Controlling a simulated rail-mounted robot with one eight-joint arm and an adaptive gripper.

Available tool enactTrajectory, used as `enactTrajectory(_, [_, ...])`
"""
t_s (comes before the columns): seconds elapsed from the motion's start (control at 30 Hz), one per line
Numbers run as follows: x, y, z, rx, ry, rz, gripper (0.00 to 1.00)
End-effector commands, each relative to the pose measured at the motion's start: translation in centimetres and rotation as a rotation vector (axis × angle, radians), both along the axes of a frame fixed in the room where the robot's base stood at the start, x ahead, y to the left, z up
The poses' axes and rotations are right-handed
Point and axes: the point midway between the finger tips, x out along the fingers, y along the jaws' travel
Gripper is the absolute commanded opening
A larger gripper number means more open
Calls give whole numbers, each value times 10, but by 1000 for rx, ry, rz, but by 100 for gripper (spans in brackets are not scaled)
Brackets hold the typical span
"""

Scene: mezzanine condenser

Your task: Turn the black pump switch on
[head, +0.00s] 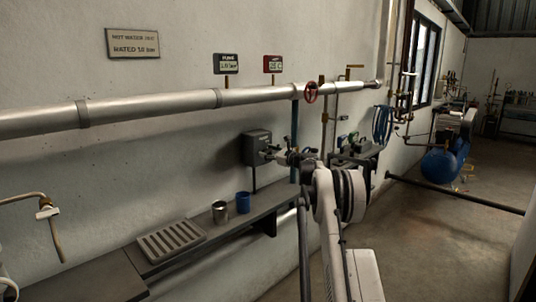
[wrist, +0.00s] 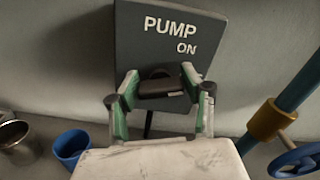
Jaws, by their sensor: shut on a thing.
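The pump switch box (head: 256,146) is a dark grey box on the wall below the silver pipe. In the wrist view its face (wrist: 165,60) reads "PUMP" with "ON" below. The black switch handle (wrist: 162,88) lies nearly level across the lower part of the face. My gripper (wrist: 161,82) has a green-padded finger at each end of the handle and is shut on it. In the head view my gripper (head: 273,154) is at the front of the box, and the handle is too small to make out.
A metal cup (head: 220,211) and a blue cup (head: 243,202) stand on the shelf (head: 262,214) below the box. A grey slotted tray (head: 171,240) lies further left. A red valve wheel (head: 310,92) is on the pipework. A blue vertical pipe (wrist: 300,85) stands right of the switch.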

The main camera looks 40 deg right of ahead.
Motion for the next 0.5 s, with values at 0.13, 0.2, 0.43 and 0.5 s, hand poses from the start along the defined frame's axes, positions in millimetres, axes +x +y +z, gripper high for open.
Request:
enactTrajectory(0.13, [0, 1, -1, -138, -16, 0, 16])
enactTrajectory(0.2, [0, 1, -2, -205, -23, 0, 16])
enactTrajectory(0.43, [0, 2, -2, -410, -46, 0, 16])
enactTrajectory(0.5, [0, 3, -3, -466, -52, 0, 16])
